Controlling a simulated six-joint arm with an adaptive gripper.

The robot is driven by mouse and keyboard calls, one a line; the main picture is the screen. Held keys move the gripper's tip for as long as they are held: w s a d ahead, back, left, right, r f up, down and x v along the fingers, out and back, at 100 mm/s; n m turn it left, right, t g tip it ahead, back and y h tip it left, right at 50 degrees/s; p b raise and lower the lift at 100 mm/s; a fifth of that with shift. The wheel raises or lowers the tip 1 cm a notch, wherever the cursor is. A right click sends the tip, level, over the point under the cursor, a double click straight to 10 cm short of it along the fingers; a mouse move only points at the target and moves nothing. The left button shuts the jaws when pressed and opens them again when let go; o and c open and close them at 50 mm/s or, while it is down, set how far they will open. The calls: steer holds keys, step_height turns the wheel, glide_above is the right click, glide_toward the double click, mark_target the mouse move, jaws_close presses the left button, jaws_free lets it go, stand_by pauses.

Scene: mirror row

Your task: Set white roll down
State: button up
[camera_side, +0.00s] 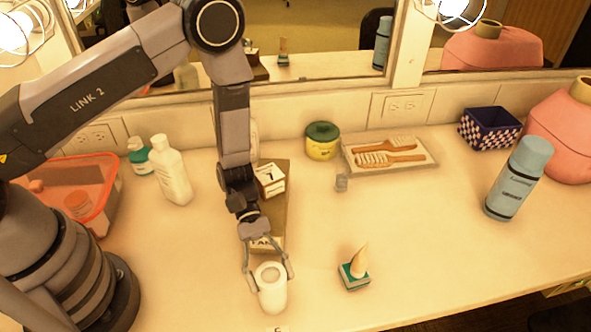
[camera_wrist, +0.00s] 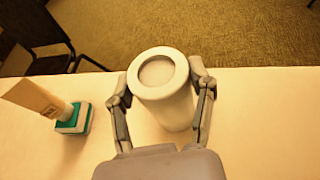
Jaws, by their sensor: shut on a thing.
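The white roll (camera_side: 271,290) is upright near the front edge of the counter, with its round open end facing up. My gripper (camera_side: 268,273) has one finger on each side of the roll and is shut on it. In the wrist view, the roll (camera_wrist: 162,90) is between the two fingers of my gripper (camera_wrist: 163,95). I cannot tell whether its bottom touches the counter (camera_side: 420,260).
A brown box (camera_side: 275,205) is behind my gripper. A blue spray can (camera_side: 518,178) stands far right. The counter front edge (camera_side: 480,305) is close; open counter lies right of the block.

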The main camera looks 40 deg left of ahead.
steer(key=shift+f, duration=0.1)
steer(key=o, duration=1.2)
steer(key=shift+w+a+r, duration=0.1)
steer(key=shift+r, duration=0.1)
steer(key=v, duration=1.1)
steer(key=a+r+m+t+y, duration=0.1)
steer(key=a+r+m+y, duration=0.25)
steer(key=r, duration=0.65)
steer(key=s+a+r+m+t+y, duration=0.2)
steer(key=s+a+r+t, duration=0.2)
steer(key=a+r, duration=0.1)
steer(key=s+a+r+m+t+y, duration=0.3)
steer(key=s+a+r+t, duration=0.1)
steer(key=r, duration=0.4)
steer(key=s+a+r+m+t+y, duration=0.3)
steer(key=s+a+r, duration=0.2)
steer(key=r, duration=0.1)
steer(key=shift+s+a+r+t, duration=0.25)
steer(key=shift+a+t, duration=0.1)
steer(key=shift+t, duration=0.05)
